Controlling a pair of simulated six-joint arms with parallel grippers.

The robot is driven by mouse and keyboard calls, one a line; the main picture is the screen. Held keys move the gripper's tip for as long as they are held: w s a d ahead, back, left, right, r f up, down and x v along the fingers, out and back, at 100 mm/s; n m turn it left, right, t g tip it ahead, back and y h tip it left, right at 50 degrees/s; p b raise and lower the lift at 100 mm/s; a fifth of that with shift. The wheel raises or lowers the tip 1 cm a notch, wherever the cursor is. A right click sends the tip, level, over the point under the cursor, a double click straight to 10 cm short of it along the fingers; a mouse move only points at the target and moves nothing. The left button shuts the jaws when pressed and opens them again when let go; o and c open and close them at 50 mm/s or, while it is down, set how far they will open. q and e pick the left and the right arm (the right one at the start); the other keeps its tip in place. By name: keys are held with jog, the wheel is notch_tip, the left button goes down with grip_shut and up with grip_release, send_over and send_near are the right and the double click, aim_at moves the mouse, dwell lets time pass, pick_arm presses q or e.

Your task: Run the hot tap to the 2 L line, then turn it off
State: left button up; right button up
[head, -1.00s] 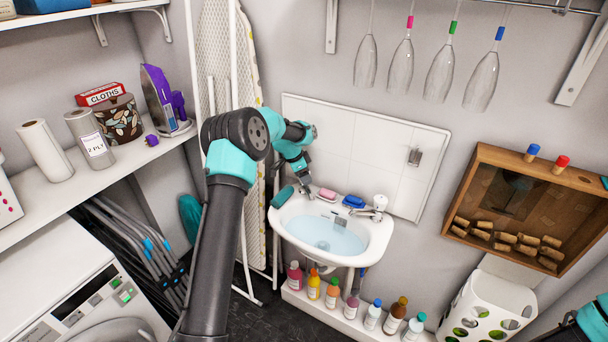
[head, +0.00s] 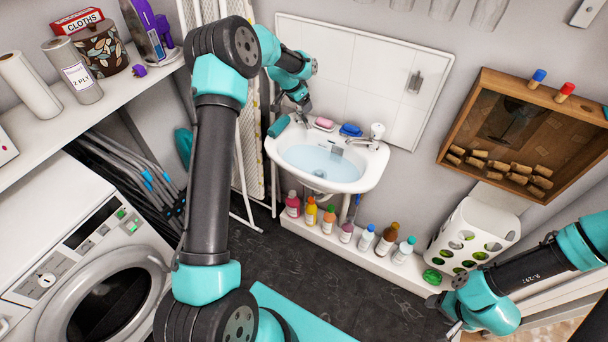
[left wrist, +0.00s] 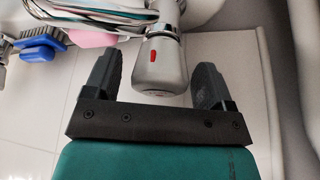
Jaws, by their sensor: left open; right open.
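The white sink (head: 275,152) on the back wall holds light blue water (head: 318,161). No 2 L line can be made out. My left gripper (head: 303,108) is at the sink's back left rim and covers the tap there in the head view. In the left wrist view, the chrome tap with a red mark (left wrist: 158,62) sits between the fingers of my left gripper (left wrist: 158,85). The fingers are open, with a gap on each side. A second chrome tap (head: 377,131) stands at the right rim. My right gripper (head: 445,308) is open and empty at the lower right, far from the sink.
A pink soap (head: 325,123) and a blue brush (head: 350,130) lie on the sink's back rim, close to the left gripper. A teal roll-like thing (head: 278,126) is at its left corner. Several bottles (head: 365,238) stand on the ledge below. A washing machine (head: 75,235) is at left.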

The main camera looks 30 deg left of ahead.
pick_arm(q)
jog(key=shift+n+y, duration=0.7)
jog(key=shift+n, duration=1)
jog(key=shift+n+y, duration=0.4)
jog(key=shift+n, duration=0.5)
